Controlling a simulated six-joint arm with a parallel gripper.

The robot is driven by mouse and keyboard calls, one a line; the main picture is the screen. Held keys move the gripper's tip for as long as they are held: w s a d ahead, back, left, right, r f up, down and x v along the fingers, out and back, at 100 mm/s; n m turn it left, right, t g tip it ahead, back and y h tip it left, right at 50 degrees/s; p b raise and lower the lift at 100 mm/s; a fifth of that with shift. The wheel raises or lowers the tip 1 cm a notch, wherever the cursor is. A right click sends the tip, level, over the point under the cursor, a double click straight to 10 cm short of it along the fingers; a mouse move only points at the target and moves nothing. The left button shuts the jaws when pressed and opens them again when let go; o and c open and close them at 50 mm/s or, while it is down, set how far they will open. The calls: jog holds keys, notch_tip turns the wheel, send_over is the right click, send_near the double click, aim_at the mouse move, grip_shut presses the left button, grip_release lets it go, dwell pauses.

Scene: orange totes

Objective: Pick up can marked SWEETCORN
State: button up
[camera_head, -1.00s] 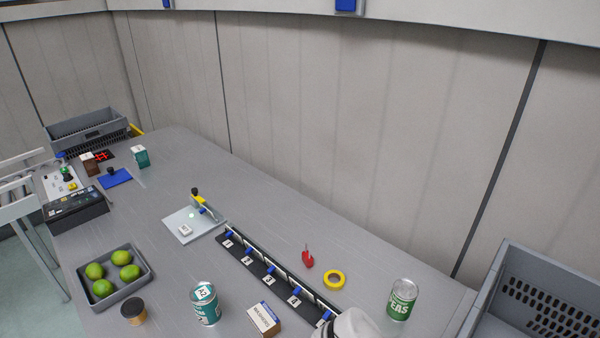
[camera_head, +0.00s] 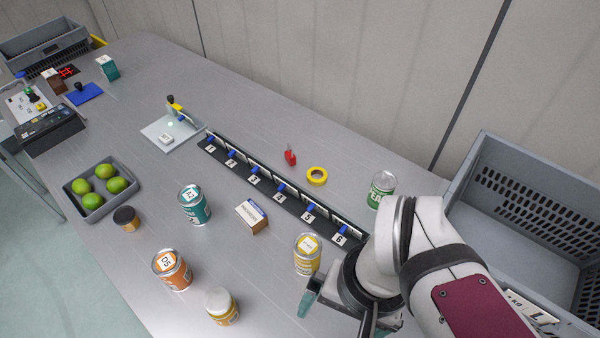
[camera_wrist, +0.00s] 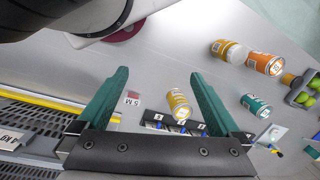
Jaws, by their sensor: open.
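No lettering SWEETCORN can be read on any can. A yellow can (camera_head: 307,254) stands upright on the table near the numbered rack, its label too small to read. It also shows in the wrist view (camera_wrist: 178,103), between and beyond the two teal fingers. My gripper (camera_wrist: 159,76) is open and empty, apart from the can. In the head view one teal finger shows just below the yellow can; my arm hides much of the gripper.
A green can (camera_head: 382,190) stands behind my arm, with a grey crate (camera_head: 480,190) to the right. A teal can (camera_head: 194,205), an orange can (camera_head: 172,269), a yellow-labelled jar (camera_head: 222,306) and a small box (camera_head: 251,217) stand left. The numbered rack (camera_head: 285,190) runs diagonally behind.

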dwell(0.7)
jog(key=n+g+h, duration=0.1)
jog(key=n+h, duration=1.1)
jog(key=n, duration=0.8)
send_near(319, 251)
jog(key=s, duration=0.3)
jog(key=w+a+f+n+t+h, duration=0.2)
jog(key=a+f+n+t, duration=0.2)
jog(key=a+f+n, duration=0.15)
jog(key=x, duration=1)
jog(key=r+x, duration=0.1)
jog(key=x, duration=0.4)
jog(key=shift+s+d, duration=0.3)
jog(key=shift+d, duration=0.15)
grip_shut()
